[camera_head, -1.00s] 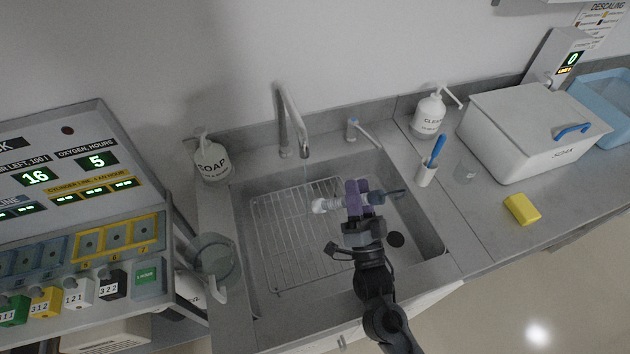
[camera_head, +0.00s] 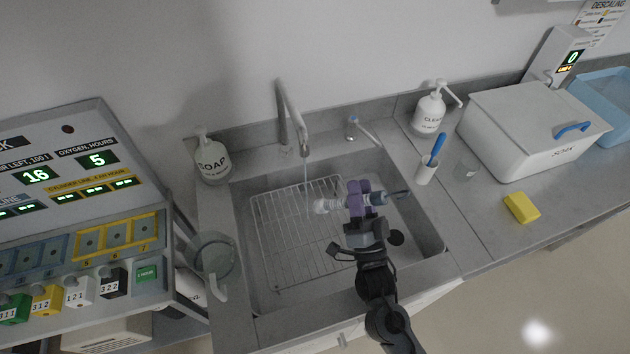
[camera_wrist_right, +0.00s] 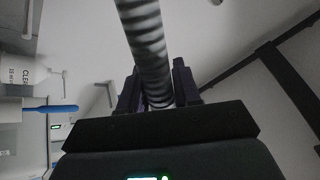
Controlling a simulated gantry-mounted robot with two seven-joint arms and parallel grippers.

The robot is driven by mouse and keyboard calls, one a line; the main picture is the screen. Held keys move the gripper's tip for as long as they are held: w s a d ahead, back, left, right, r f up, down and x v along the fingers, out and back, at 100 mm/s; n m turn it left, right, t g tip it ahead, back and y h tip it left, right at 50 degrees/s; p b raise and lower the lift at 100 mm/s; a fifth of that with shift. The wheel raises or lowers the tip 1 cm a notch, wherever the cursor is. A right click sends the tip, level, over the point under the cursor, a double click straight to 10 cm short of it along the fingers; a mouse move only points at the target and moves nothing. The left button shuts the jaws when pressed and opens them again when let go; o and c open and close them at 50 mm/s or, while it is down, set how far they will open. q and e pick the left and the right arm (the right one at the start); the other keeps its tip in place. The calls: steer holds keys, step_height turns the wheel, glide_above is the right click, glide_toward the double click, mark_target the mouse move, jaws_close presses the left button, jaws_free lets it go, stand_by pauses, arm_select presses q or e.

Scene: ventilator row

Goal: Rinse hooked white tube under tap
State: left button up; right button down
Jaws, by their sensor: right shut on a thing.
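My right gripper (camera_head: 357,197) is over the right part of the sink, its purple fingers shut on a ribbed white tube. In the head view the tube's pale end (camera_head: 322,206) sticks out to the left of the fingers, and a blue-grey part (camera_head: 378,197) shows to their right. In the right wrist view the ribbed tube (camera_wrist_right: 148,45) runs up from between the fingers. The tap (camera_head: 303,140) stands at the back of the sink. A thin stream of water (camera_head: 306,172) falls from it, close to the pale end; I cannot tell whether it touches the tube. My left gripper is out of view.
A wire rack (camera_head: 285,235) lies in the sink (camera_head: 245,290). A soap bottle (camera_head: 211,160) stands at the back left, a CLEAN pump bottle (camera_head: 430,115) at the back right. A cup with a blue-handled brush (camera_head: 426,172), a yellow sponge (camera_head: 521,208) and a white lidded box (camera_head: 530,135) are on the right counter.

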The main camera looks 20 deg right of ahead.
mark_target(382, 201)
stand_by(0.4)
steer(key=shift+s+d+r+p, duration=0.25)
steer(key=shift+s+r+p, duration=0.4)
steer(key=shift+r+p, duration=0.1)
steer(key=shift+s+d+r+p, duration=0.4)
steer(key=shift+s+r+p, duration=0.25)
steer(key=shift+s+p, duration=0.15)
steer(key=shift+s+d+r+p, duration=0.35)
steer(key=shift+s+r+p, duration=0.3)
steer(key=shift+s, duration=0.25)
